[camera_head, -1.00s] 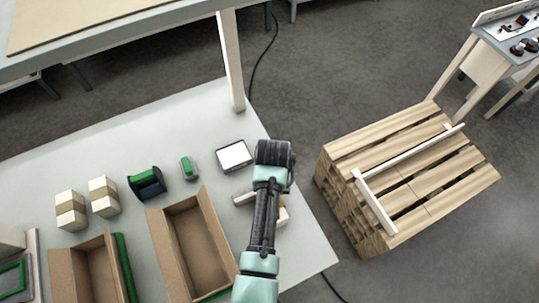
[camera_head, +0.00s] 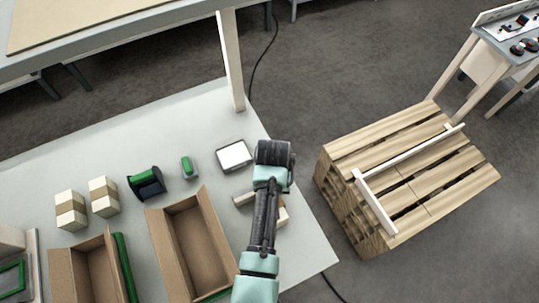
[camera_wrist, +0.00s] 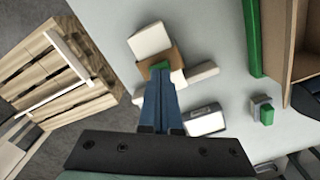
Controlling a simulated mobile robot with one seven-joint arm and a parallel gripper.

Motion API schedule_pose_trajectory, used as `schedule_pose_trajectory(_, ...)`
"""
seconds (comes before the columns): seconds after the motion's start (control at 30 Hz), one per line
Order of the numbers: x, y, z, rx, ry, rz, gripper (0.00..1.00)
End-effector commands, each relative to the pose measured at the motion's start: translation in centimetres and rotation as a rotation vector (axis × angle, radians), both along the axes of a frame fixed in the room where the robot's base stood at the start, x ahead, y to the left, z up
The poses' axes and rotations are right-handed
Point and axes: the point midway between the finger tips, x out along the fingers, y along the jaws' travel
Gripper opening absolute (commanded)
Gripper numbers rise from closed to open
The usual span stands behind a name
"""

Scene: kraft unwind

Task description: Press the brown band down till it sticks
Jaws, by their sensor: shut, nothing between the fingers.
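In the wrist view the brown band (camera_wrist: 175,57) lies across a cream block, whose larger end (camera_wrist: 150,40) shows beyond it. A smaller cream part (camera_wrist: 178,78) shows on the near side. My gripper (camera_wrist: 160,72) is shut and empty, with its blue fingers pointing at the band. A small green patch (camera_wrist: 160,65) shows at the fingertips, over the band. I cannot tell whether the tips touch the band. In the head view my arm hides the band and most of the block; a cream edge (camera_head: 283,216) shows to its right.
A cream bar (camera_wrist: 202,73) lies beside the block. A grey-framed white pad (camera_head: 234,155), a green-topped tool (camera_head: 188,167) and a black-green dispenser (camera_head: 146,183) stand on the pale table (camera_head: 200,115). An open carton (camera_head: 178,253) is left of my arm; a pallet (camera_head: 340,205) stands right.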

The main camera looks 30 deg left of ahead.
Motion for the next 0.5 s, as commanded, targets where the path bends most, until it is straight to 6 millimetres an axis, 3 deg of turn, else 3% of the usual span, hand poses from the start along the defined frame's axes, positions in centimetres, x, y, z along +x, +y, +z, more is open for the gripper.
schedule_pose_trajectory(0.5,-0.01,0.00,-0.58,0.000,0.000,0.000,0.00)
